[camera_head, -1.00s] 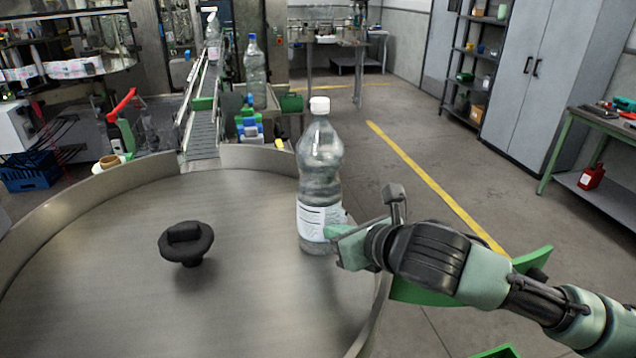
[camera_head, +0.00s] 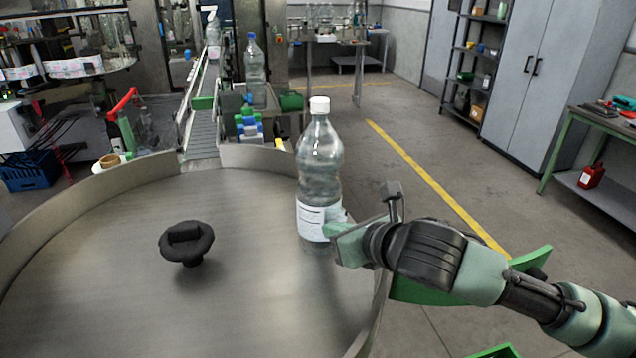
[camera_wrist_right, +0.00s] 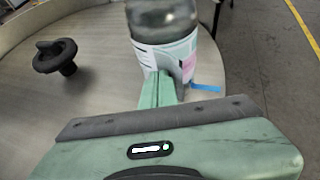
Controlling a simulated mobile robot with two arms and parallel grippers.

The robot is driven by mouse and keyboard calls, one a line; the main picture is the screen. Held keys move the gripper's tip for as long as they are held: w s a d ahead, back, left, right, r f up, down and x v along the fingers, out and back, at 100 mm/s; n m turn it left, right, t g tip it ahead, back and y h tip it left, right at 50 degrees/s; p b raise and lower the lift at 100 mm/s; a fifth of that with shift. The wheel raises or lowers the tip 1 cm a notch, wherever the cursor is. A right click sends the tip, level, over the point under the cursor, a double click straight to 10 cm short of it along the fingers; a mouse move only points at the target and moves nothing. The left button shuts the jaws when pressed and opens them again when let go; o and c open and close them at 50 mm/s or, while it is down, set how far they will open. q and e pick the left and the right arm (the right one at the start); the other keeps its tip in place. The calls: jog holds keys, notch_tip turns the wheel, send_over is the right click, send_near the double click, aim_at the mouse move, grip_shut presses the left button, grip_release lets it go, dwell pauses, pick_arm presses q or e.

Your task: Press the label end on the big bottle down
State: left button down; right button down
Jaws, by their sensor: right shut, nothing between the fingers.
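The big bottle (camera_head: 320,160) is clear with a white cap and stands upright on the round metal table near its right rim. Its white label (camera_head: 312,222) wraps the lower body. In the right wrist view the label (camera_wrist_right: 183,52) has printed lines and a pink patch, and a blue strip (camera_wrist_right: 205,87) sticks out to the right beside the bottle. My right gripper (camera_head: 332,230) is shut and empty, with its fingertips at the label's right side; in the right wrist view the fingers (camera_wrist_right: 160,82) meet the label or nearly so. Exact contact is hard to tell. My left gripper is out of view.
The round metal table (camera_head: 120,260) has a raised rim and a black knob (camera_head: 187,243) at its middle. A conveyor (camera_head: 203,120) leads away behind it, with another bottle (camera_head: 255,70) beside it.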

jog(key=shift+p, duration=0.3)
dwell(1.6)
jog(key=shift+w+d+p, duration=0.3)
jog(key=shift+d+p, duration=0.15)
jog(key=shift+d, duration=0.15)
dwell(0.6)
jog(key=shift+s+d+p, duration=0.2)
jog(key=shift+s+d, duration=0.05)
jog(key=shift+s, duration=0.75)
jog(key=shift+s+d+p, duration=0.2)
jog(key=shift+s+d, duration=0.1)
jog(key=shift+s, duration=0.65)
jog(key=shift+s+d+p, duration=0.2)
jog(key=shift+s+d, duration=0.05)
jog(key=shift+s, duration=0.75)
